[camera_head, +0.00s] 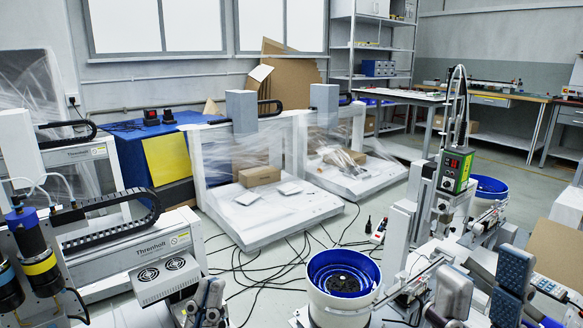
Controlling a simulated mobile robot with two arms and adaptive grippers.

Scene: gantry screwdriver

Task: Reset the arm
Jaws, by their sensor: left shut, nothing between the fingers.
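My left gripper (205,296) is at the bottom of the head view, left of centre. Its two grey fingers are close together, shut and empty, in front of a white vented box on the gantry machine. My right gripper (482,289) is at the bottom right, nearer the camera. Its grey finger pads stand well apart with nothing seen between them. It is in front of the screw feeder equipment. The lower parts of both arms are cut off by the picture's bottom edge.
A white bucket feeder with a blue bowl (342,279) stands between my grippers. A screwdriver unit with a green controller (455,170) stands behind my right gripper. The gantry machine (140,248) is at left. Wrapped machines (268,213) stand behind. Cables (262,272) cross the floor.

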